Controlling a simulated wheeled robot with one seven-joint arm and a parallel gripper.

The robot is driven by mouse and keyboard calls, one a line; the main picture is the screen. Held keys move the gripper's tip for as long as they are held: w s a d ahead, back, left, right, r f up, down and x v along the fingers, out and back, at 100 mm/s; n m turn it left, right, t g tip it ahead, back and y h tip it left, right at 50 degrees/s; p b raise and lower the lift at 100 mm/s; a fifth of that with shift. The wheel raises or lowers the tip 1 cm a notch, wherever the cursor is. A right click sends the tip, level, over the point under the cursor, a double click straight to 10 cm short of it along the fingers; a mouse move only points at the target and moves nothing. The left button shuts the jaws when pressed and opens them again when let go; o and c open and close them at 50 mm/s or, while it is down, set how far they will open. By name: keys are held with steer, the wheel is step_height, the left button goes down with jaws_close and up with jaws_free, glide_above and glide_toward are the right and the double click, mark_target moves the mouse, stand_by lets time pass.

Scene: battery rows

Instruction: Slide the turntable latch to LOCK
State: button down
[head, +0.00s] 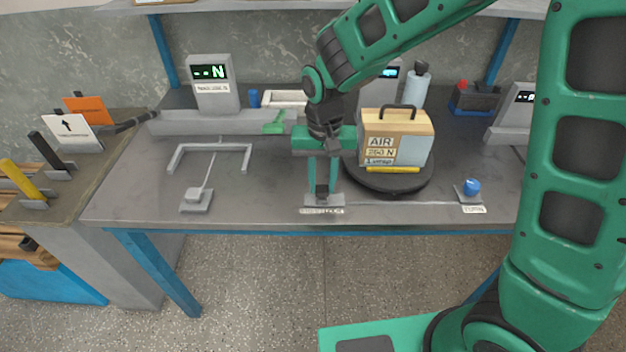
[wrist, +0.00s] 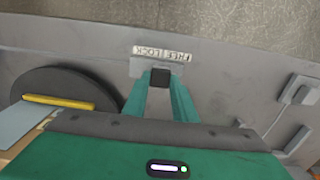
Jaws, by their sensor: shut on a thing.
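The turntable latch has a dark knob (head: 322,190) on a small grey plate (head: 324,200) near the front edge of the bench. My gripper (head: 323,187) reaches down to it with green fingers and is shut on the knob. In the wrist view, the dark knob (wrist: 160,78) sits between the fingertips, near the middle of the plate beside a FREE/LOCK label (wrist: 163,52). I cannot tell exactly which word the knob lines up with. The round dark turntable (head: 390,184) stands to the right in the head view, with a tan and grey case (head: 396,140) labelled AIR on it.
A yellow bar (head: 393,170) lies at the turntable's front side. A blue button (head: 472,186) stands to the right, linked by a thin line along the bench. A grey bracket (head: 210,148) and a small switch box (head: 196,198) are at the left. The bench front edge is close.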

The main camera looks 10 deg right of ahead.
mark_target(335, 199)
steer(key=shift+s+d, duration=0.15)
steer(key=shift+d, duration=1.5)
steer(key=c, duration=1.4)
jaws_free()
steer(key=shift+c, duration=0.2)
steer(key=shift+r, duration=0.25)
step_height(335, 199, up, 10)
steer(key=shift+r, duration=0.1)
